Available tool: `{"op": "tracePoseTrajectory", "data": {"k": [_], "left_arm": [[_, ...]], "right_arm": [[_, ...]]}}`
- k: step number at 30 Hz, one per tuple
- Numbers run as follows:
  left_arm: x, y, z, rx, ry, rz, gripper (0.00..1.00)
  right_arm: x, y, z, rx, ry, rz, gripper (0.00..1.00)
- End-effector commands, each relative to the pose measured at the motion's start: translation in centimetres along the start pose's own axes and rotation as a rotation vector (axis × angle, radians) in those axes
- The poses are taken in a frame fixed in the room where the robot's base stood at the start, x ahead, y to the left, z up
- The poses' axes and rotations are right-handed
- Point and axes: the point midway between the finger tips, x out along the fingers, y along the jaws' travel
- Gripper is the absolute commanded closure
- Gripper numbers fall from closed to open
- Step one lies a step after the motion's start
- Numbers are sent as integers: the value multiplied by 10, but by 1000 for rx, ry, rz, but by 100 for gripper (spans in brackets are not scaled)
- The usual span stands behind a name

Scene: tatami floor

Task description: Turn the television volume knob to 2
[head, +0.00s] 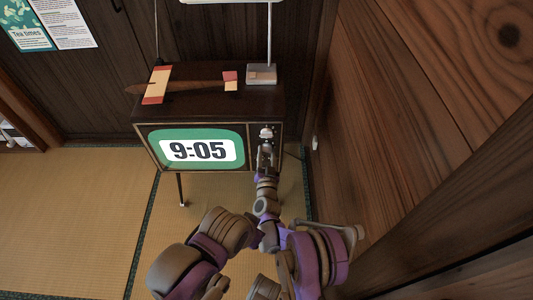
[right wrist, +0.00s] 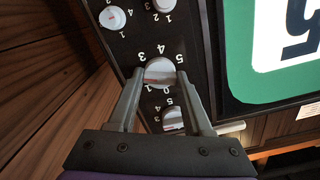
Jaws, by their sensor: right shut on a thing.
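The television (head: 210,120) has a dark cabinet and a lit green screen reading 9:05. Its knob panel is right of the screen, with a pale upper knob (head: 266,131) showing. My right gripper (head: 266,150) is at this panel. In the right wrist view, its fingers are shut on a white round knob (right wrist: 160,71), one on each side. Printed digits 3, 4, 5, 0 and 1 show around this knob. Its exact setting is unclear, and no label shows which knob is for volume. My left gripper is not in view.
Other knobs are close by: one below (right wrist: 172,119), one at upper left (right wrist: 112,18) and one at the top edge (right wrist: 163,5). A lamp base (head: 261,74) and a wooden model plane (head: 180,86) are on the television. A wooden wall (head: 400,110) is close on the right.

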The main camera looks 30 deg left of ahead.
Motion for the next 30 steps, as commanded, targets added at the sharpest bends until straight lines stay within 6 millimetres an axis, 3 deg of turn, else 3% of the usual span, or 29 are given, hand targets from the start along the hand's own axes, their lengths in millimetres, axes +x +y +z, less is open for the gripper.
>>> {"op": "tracePoseTrajectory", "data": {"k": [12,29,30], "left_arm": [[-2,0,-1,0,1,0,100],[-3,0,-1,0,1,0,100],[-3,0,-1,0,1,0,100]], "right_arm": [[0,0,0,-189,-2,-1,100],[0,0,1,-215,-2,-1,100],[0,0,1,-215,-2,-1,43]]}}
